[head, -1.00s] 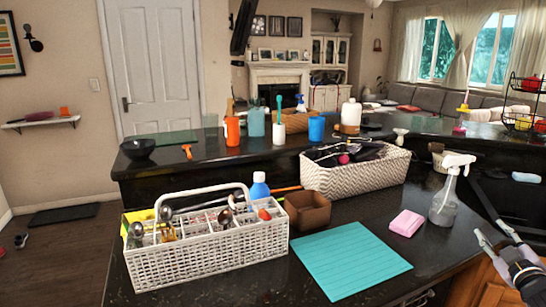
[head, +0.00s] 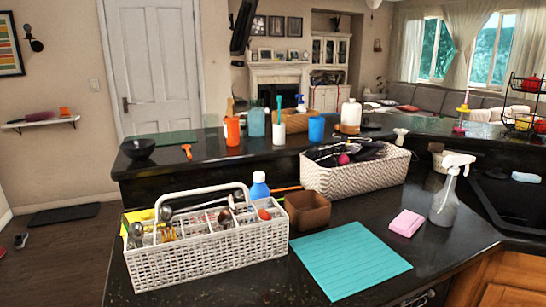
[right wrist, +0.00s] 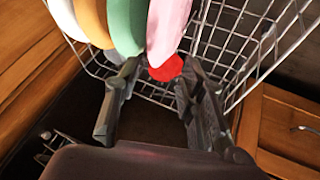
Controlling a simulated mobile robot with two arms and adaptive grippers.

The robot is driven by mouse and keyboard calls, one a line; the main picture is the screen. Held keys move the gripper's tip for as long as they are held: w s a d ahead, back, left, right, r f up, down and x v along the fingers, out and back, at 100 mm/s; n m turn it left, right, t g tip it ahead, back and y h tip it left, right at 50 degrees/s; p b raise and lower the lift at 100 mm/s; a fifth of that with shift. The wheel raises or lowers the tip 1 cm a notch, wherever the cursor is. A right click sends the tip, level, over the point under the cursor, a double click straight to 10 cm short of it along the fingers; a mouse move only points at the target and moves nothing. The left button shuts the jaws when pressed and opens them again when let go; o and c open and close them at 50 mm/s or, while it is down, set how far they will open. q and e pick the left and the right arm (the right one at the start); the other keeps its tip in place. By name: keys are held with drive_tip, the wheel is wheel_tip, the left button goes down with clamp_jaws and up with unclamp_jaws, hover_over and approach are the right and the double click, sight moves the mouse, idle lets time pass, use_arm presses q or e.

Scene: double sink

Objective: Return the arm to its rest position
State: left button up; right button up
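My right gripper (right wrist: 160,68) shows in the right wrist view with its two fingers spread apart and nothing between them. Beyond its fingertips are a white wire dish rack (right wrist: 235,45) and a round red thing (right wrist: 166,68). Coloured plates stand in the rack, a pink one (right wrist: 168,25) and a green one (right wrist: 127,25) among them. Neither of my arms shows in the head view now. My left gripper is in no view.
On the counter are a white cutlery basket (head: 205,255), a brown box (head: 307,211), a teal mat (head: 350,260), a pink sponge (head: 406,223), a spray bottle (head: 446,205) and a woven basket (head: 360,178). The dark sink (head: 510,205) is at right. The wrist view shows wooden cabinet fronts (right wrist: 285,125).

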drive_tip(key=s+a+f+g, duration=0.1)
drive_tip(key=s+a+f, duration=0.2)
drive_tip(key=s+a, duration=0.3)
drive_tip(key=s+a+f+g+y, duration=0.1)
drive_tip(key=s+a+f, duration=0.3)
drive_tip(key=s, duration=0.8)
drive_tip(key=s+a+f+g+y, duration=0.1)
drive_tip(key=s+a+f+g, duration=0.2)
drive_tip(key=s+a, duration=0.5)
drive_tip(key=shift+s+a+f+m, duration=0.2)
drive_tip(key=shift+s+f+m, duration=0.3)
drive_tip(key=shift+s, duration=0.45)
drive_tip(key=shift+f, duration=0.1)
